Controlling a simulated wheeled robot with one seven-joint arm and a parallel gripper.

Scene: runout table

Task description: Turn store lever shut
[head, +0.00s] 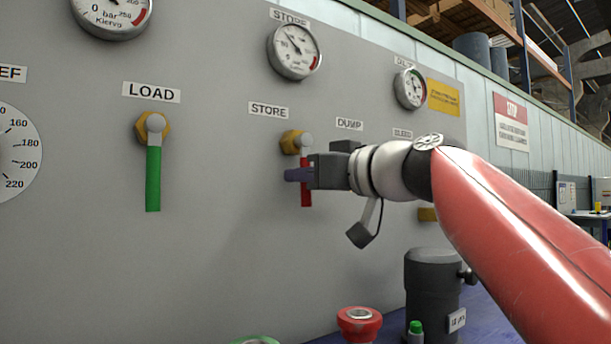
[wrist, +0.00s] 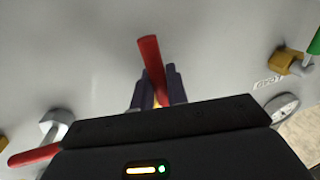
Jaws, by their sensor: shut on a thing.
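The store lever (head: 306,194) is red and hangs straight down from its brass valve (head: 291,141) near the STORE label (head: 268,110) on the grey panel. My gripper (head: 299,174) reaches in from the right and is shut on the lever partway down its handle. In the wrist view the lever (wrist: 149,58) passes between the two dark purple fingers (wrist: 156,90), and its free end sticks out beyond them. The fingers hide part of the handle.
The green LOAD lever (head: 153,180) hangs down at the left. Another red lever (wrist: 35,155) lies at the left of the wrist view. Gauges (head: 295,50) sit above. A dark cylinder (head: 432,285) and red knob (head: 359,323) stand below. The panel below the store lever is bare.

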